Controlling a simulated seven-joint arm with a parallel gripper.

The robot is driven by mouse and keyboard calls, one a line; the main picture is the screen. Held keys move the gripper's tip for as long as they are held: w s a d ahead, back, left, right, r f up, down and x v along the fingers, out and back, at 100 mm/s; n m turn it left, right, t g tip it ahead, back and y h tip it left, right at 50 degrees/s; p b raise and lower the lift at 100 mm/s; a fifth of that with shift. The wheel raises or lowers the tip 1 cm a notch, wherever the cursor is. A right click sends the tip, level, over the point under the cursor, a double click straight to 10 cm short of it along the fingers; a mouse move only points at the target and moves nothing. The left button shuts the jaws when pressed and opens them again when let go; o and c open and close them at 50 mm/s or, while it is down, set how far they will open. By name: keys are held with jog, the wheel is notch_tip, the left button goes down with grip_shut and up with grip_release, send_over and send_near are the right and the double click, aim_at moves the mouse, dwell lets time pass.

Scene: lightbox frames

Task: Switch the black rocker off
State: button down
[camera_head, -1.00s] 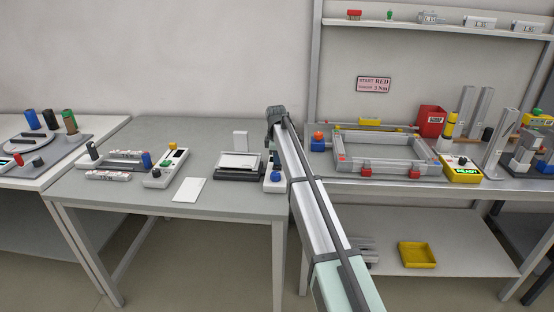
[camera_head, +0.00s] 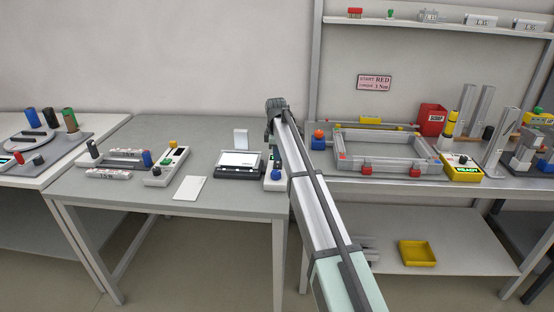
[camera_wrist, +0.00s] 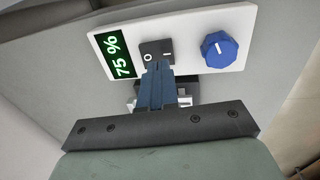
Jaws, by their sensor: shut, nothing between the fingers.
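The black rocker (camera_wrist: 152,46) sits on a white control panel (camera_wrist: 190,22) in the wrist view, between a green display (camera_wrist: 118,55) reading 75 % and a blue knob (camera_wrist: 219,49). It carries a circle mark at left and a bar mark at right. My gripper (camera_wrist: 158,68) is shut and empty, its fingertips at the rocker's lower edge and overlapping it in the picture. I cannot tell whether they touch. In the head view the panel's blue knob (camera_head: 276,174) shows beside my arm, but the rocker is hidden. The lightbox (camera_head: 239,163) has a bright white top.
Left of the lightbox lie a white card (camera_head: 190,188) and a switch box (camera_head: 167,167) with coloured buttons. A small white upright block (camera_head: 241,138) stands behind the lightbox.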

notch_tip(320, 180, up, 11)
jog(key=s, duration=0.1)
jog(key=shift+s, duration=0.3)
jog(key=shift+w+d+r, duration=0.1)
jog(key=shift+w+r, duration=0.1)
jog(key=shift+w, duration=0.6)
send_near(278, 162)
jog(key=f, duration=0.4)
jog(key=w+f, duration=0.1)
jog(key=f, duration=0.1)
jog(key=shift+f, duration=0.4)
